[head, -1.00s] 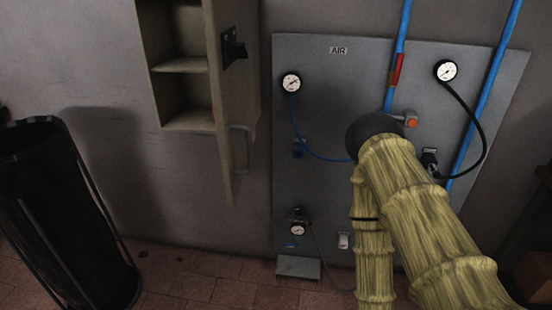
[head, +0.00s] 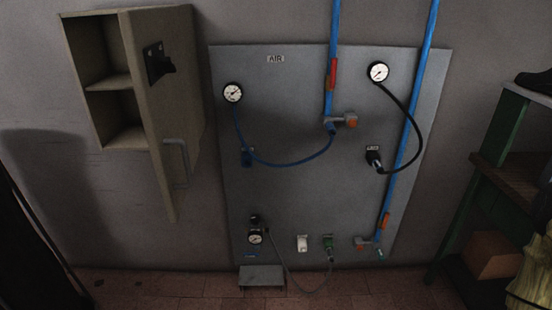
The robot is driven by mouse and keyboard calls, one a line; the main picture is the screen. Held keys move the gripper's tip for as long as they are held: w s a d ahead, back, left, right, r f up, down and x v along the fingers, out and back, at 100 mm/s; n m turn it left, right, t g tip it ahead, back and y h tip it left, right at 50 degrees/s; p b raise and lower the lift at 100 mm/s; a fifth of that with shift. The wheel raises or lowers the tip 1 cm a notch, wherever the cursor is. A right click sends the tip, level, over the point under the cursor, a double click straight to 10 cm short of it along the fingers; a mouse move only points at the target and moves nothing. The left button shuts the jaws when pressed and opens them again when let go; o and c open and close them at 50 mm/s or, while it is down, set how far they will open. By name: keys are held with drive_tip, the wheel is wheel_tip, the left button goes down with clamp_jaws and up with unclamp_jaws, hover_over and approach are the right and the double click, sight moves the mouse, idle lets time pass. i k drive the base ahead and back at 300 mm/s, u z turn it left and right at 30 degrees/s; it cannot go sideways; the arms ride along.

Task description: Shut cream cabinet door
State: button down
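The cream cabinet (head: 110,48) hangs on the wall at the upper left of the head view. Its door (head: 153,115) stands open, swung out from the right side. Shelves show through the gap to the left of the door. My gripper is not in view. A bit of my arm's yellowish sleeve (head: 532,275) shows at the lower right edge, far from the door.
A grey AIR panel (head: 290,200) with gauges, hoses and blue pipes covers the wall right of the cabinet. A green-framed bench (head: 485,160) with a cardboard box (head: 492,254) stands at the right. A dark object fills the lower left edge.

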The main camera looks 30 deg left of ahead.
sight(164, 104)
drive_tip(key=z, duration=0.2)
drive_tip(key=i, duration=0.9)
drive_tip(key=u, duration=1.2)
